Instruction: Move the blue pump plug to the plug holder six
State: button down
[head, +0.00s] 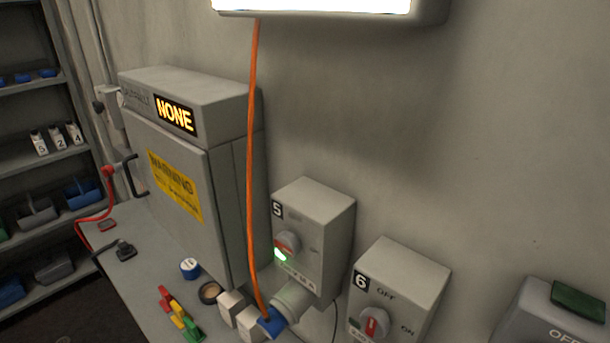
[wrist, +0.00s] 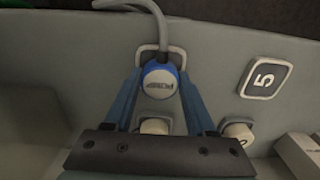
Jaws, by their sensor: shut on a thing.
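The blue pump plug (wrist: 159,75) has a blue ring around a grey, labelled round face and a grey cable leading up from it in the wrist view. My gripper (wrist: 160,82) has its two blue fingers on either side of the plug and is shut on it. In the head view I do not make out my gripper. A switch box marked 6 (head: 398,290) is on the wall there; I cannot identify plug holder six.
A switch box marked 5 (head: 313,235) stands left of box 6. A blue piece (head: 271,323) with an orange cable (head: 251,160) sits below it. A grey cabinet (head: 190,170) reads NONE. Red, yellow and green pieces (head: 179,314) lie on the counter.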

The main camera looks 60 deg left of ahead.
jog(key=shift+f, duration=0.15)
jog(key=shift+c, duration=0.7)
grip_release()
notch_tip(320, 180, up, 13)
jog(key=shift+b, duration=0.4)
